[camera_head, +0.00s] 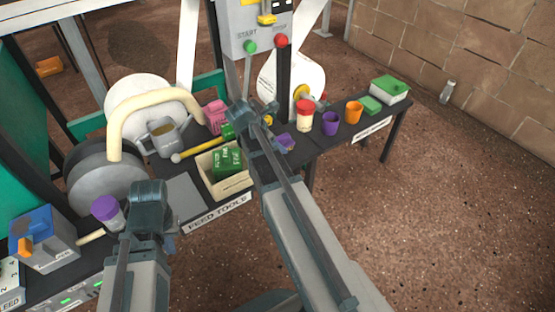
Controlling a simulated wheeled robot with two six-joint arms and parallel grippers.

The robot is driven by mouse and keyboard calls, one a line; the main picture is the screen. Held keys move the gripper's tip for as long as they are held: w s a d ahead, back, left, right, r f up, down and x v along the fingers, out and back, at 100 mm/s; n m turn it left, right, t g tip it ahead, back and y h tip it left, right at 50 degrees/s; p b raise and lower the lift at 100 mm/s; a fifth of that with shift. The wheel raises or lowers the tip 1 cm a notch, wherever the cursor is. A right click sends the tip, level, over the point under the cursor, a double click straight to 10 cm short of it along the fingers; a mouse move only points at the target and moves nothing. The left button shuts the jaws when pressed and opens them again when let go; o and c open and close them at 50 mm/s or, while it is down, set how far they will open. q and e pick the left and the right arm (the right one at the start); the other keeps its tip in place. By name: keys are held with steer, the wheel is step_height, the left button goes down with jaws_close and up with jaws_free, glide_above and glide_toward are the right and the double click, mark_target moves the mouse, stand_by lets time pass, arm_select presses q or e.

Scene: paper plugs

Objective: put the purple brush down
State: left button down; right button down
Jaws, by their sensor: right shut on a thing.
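The purple brush (286,142) shows as a small purple piece just right of my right gripper, over the dark table; the rest of it is hidden behind the gripper and arm. My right gripper (248,114) is shut on it, above the back of the table near the control post. I cannot tell whether the brush touches the table. My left gripper (148,196) is low at the left front, beside a purple-lidded jar (107,211); its fingers are not clear enough to tell open from shut.
A wooden box of green packets (206,162) stands below the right gripper. Purple and orange cups (331,123) and a red-lidded jar (304,116) stand right.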

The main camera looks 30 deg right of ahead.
steer(key=shift+f, duration=0.15)
step_height(320, 180, down, 4)
steer(key=b, duration=0.3)
steer(key=shift+b, duration=0.4)
steer(key=shift+r, duration=0.2)
steer(key=shift+f, duration=0.15)
steer(key=c, duration=0.5)
jaws_free()
